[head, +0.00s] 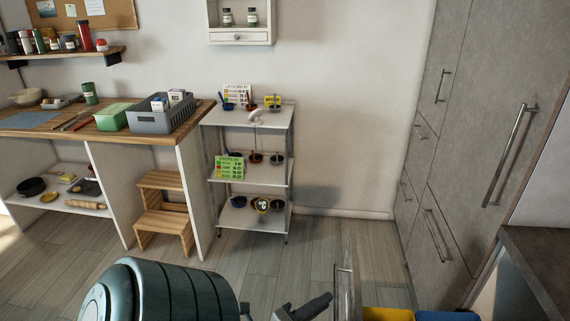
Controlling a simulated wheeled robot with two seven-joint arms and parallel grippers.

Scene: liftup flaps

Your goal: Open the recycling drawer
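The recycling drawer stands pulled out at the bottom of the head view. Its front panel (350,279) is seen nearly edge-on, with a bar handle (336,288) on its left face. Behind the panel a yellow bin (388,314) and a blue bin (446,316) show inside, cut off by the lower picture edge. My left gripper (318,304) is just left of the panel, close to the handle. Whether it touches the handle, and how far its fingers are apart, cannot be made out. My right gripper is out of view.
Tall grey cabinets (458,130) with bar handles line the right side, and a dark countertop (542,262) is at lower right. A white shelf cart (275,178), a wooden step stool (163,215) and a workbench (140,137) stand at the back. The floor (330,240) between is clear.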

